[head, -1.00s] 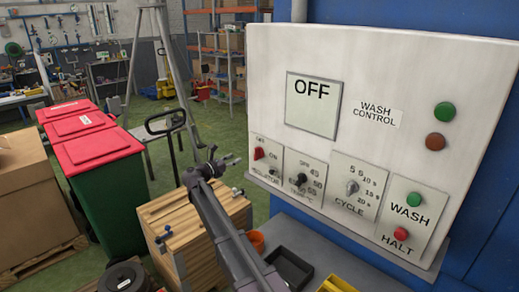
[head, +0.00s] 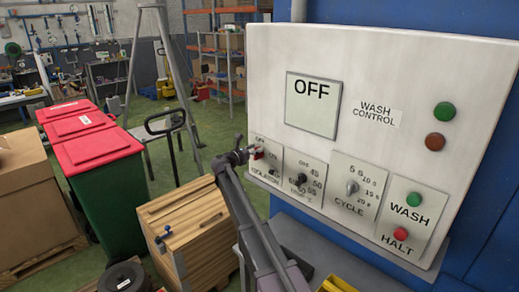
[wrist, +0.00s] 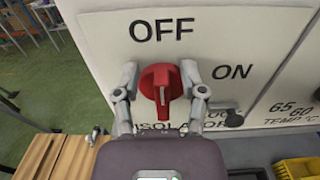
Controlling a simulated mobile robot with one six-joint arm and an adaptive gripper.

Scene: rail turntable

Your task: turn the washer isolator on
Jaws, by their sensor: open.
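The red isolator knob (wrist: 160,84) is on the white control panel, with OFF printed above it and ON to its right. Its pointer stands upright, toward OFF. In the head view the knob (head: 258,154) is partly hidden by my gripper (head: 246,152). In the wrist view my gripper (wrist: 160,92) has one finger on each side of the knob, open; I cannot tell whether either finger touches it. The panel's display (head: 312,105) reads OFF.
A dark lever (wrist: 234,118) is just right of the knob. The temperature dial (head: 300,180), cycle dial (head: 351,188), green wash button (head: 413,199) and red halt button (head: 401,233) lie to the right. A wooden crate (head: 190,230) stands below left.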

